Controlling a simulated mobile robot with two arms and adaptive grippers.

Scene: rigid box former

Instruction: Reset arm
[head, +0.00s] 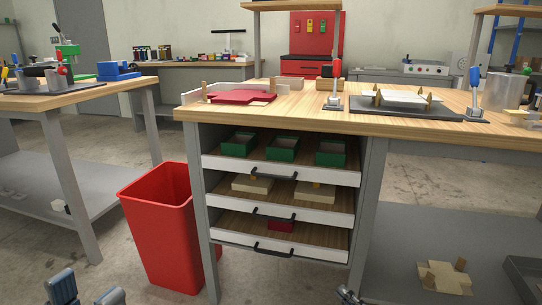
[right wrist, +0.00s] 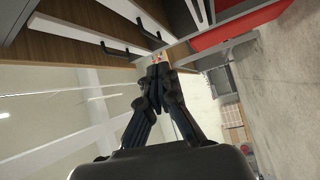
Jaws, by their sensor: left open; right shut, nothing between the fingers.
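My left gripper (head: 86,288) is at the bottom left edge of the head view, low over the floor. Its two blue-grey fingertips stand apart and hold nothing. My right gripper (head: 348,294) barely shows at the bottom edge, right of the drawer unit's front. In the right wrist view its dark fingers (right wrist: 158,72) come together at the tips with nothing between them. The drawers (right wrist: 85,70) are beyond the fingers in that view, and no contact can be made out.
The workbench (head: 430,124) has three open drawers with black handles; the top one (head: 285,172) holds green bins. A red bin (head: 160,235) stands left of it. A shelf (head: 400,235) is low on the right.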

